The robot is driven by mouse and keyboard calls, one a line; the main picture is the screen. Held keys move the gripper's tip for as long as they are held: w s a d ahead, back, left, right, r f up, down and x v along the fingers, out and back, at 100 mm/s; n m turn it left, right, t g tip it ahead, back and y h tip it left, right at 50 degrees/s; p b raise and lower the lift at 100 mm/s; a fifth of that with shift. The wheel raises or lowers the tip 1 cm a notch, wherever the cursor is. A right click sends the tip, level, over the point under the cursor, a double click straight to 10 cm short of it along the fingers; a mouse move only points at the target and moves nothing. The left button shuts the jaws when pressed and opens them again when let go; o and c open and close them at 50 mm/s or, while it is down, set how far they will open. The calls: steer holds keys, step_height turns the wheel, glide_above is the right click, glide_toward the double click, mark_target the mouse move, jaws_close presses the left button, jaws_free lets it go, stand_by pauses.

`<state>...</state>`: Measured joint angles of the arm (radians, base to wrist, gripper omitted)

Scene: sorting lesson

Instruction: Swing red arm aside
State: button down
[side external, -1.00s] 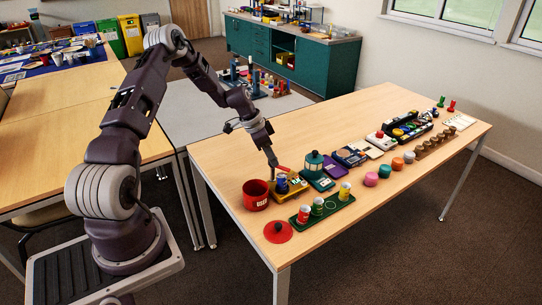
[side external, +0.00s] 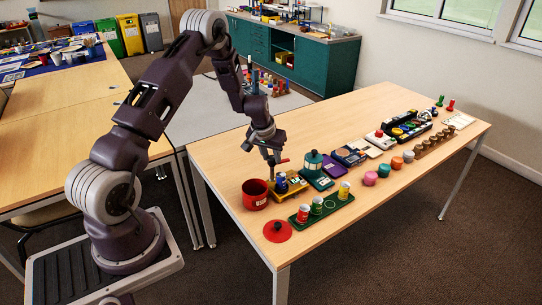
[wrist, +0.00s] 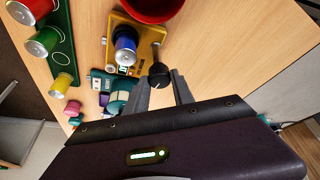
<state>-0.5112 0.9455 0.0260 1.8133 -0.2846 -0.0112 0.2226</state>
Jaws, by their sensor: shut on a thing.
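The red arm (side external: 283,161) shows in the side view as a short reddish bar at my gripper, just behind the yellow base. My gripper (side external: 271,171) points down there, its fingers close together on the arm's end. In the wrist view a dark round knob on a thin stem (wrist: 158,76) sits between the two grey fingers; the red of the arm cannot be made out there. A blue can (side external: 281,183) stands on the yellow base (side external: 297,189), beside the fingers; the can also shows in the wrist view (wrist: 125,46). The fingers partly hide the arm.
A green tray (side external: 325,212) with several cans lies in front. A teal lantern-like object (side external: 313,163) stands close on the right.

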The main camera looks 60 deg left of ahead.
steer(key=shift+n+g+y, duration=0.3)
steer(key=shift+n, duration=0.7)
steer(key=c, duration=1.1)
jaws_free()
steer(key=shift+d, duration=0.1)
steer(key=v, duration=0.7)
